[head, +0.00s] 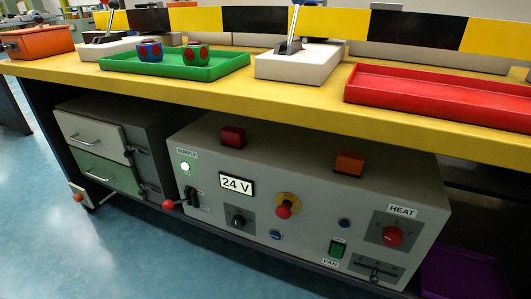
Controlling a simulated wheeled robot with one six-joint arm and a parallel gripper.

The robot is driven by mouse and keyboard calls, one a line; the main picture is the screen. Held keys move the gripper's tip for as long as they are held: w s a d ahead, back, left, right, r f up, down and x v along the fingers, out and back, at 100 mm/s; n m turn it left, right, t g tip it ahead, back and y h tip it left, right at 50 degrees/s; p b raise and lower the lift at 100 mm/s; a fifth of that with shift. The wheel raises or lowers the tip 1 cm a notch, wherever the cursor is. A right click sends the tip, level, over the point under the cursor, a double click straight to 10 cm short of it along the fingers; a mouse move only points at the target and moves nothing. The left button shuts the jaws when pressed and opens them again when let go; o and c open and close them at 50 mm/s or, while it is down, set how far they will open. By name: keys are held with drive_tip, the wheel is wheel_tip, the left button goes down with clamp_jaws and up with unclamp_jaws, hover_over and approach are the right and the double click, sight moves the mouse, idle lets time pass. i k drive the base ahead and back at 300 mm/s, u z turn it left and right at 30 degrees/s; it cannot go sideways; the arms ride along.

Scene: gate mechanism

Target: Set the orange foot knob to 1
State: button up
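In the head view, a small orange knob (78,198) sits on a pale plate (84,191) low at the left, by the foot of the yellow-topped bench (300,92). It is small and seen at a slant. I cannot read any marks on its plate or tell which setting it points to. My gripper is not in view.
Above the knob stands a cabinet with a white drawer (90,137) and a green drawer (105,171). Blue floor (50,250) in front is clear.

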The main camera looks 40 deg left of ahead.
sight(77, 197)
drive_tip(key=u, duration=0.5)
drive_tip(key=k, duration=1.15)
drive_tip(key=u, duration=0.5)
drive_tip(key=i, duration=0.6)
drive_tip(key=u, duration=0.75)
drive_tip(key=i, duration=0.75)
drive_tip(key=u, duration=0.8)
